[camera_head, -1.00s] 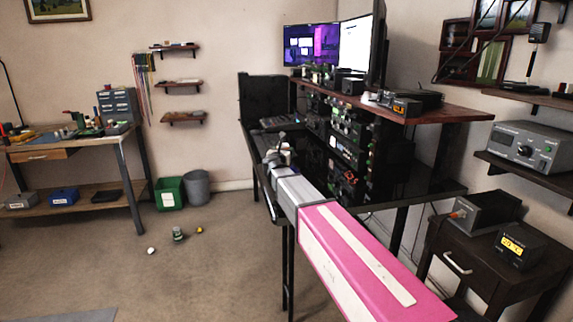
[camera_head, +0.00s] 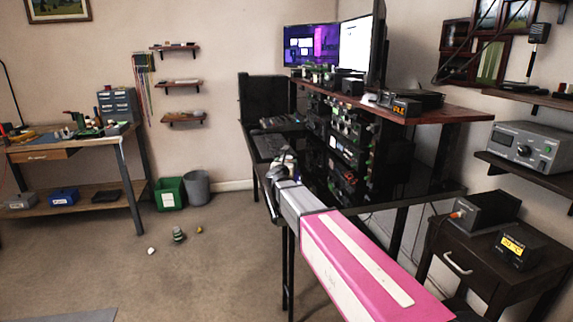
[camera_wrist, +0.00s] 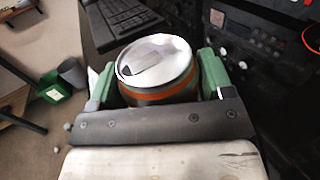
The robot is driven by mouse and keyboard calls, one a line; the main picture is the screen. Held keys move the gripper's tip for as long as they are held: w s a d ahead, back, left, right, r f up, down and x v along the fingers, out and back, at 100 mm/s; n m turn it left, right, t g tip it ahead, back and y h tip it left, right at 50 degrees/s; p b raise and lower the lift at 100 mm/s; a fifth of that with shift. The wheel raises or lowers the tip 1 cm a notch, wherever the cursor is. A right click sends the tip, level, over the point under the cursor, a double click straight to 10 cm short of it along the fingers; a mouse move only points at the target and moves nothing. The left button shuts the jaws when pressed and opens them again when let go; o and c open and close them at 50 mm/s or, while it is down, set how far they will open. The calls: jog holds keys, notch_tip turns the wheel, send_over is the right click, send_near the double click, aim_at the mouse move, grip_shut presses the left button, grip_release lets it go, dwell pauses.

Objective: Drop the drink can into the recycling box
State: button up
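The drink can (camera_wrist: 158,62) is upright between my gripper's fingers in the wrist view, with a silver lid and orange and green bands. My gripper (camera_wrist: 160,84) has green finger pads against both sides of the can, and the can's lower part is hidden behind the palm. In the head view my gripper (camera_head: 276,168) is small, by the left edge of the black desk, and the can is hard to make out. The green recycling box (camera_head: 170,194) stands on the floor at the left, and also shows in the wrist view (camera_wrist: 53,90).
A grey bin (camera_head: 196,188) stands right of the green box. Small objects (camera_head: 178,235) lie on the floor in front of them. The black desk (camera_head: 420,188) holds a keyboard (camera_wrist: 122,20) and radio equipment. A workbench (camera_head: 70,145) is at the left; the middle floor is open.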

jog(key=shift+o, duration=1.1)
jog(key=shift+r, duration=0.1)
